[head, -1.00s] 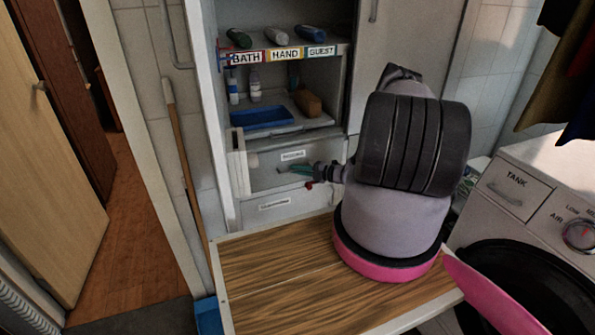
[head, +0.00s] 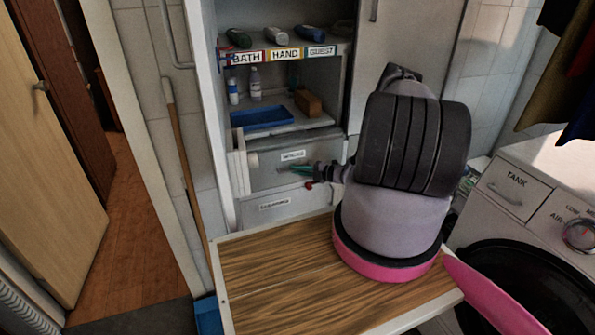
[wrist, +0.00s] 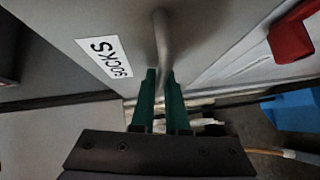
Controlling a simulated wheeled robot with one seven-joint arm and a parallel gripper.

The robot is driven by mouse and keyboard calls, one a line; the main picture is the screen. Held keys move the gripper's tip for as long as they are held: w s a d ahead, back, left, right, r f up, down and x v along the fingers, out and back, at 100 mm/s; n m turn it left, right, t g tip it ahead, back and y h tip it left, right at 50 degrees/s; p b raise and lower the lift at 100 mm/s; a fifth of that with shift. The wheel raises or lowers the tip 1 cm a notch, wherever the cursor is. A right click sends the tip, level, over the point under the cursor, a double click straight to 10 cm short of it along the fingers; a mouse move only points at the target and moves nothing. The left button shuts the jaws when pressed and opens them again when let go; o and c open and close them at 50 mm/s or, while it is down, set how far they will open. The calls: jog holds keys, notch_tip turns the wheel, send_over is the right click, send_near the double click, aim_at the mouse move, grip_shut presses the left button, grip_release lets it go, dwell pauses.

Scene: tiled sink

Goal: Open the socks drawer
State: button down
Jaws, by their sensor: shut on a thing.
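The socks drawer (wrist: 205,40) has a pale grey front with a white SOCKS label (wrist: 107,57) in the wrist view. Its bar handle (wrist: 161,35) runs down between my green fingertips. My gripper (wrist: 160,82) is shut on the handle. In the head view the drawer (head: 265,177) is below the open shelves, with a blurred label (head: 292,155). My gripper (head: 292,169) reaches it from the right, just under that label. My arm hides the drawer's right end. I cannot tell clearly how far out the drawer stands.
Another labelled drawer (head: 275,203) is below. Shelves above hold a blue tray (head: 262,117), bottles and rolled items. A wood-topped surface (head: 280,275) lies in front, under my arm. A washing machine (head: 515,190) stands at the right, a broom handle (head: 180,150) at the left.

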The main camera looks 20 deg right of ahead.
dwell(0.3)
jog(key=s, duration=3.6)
jog(key=c, duration=0.9)
grip_release()
jog(key=shift+s, duration=0.1)
jog(key=v, duration=1)
jog(key=shift+s+d, duration=0.2)
jog(key=shift+d, duration=0.1)
jog(key=shift+r, duration=0.1)
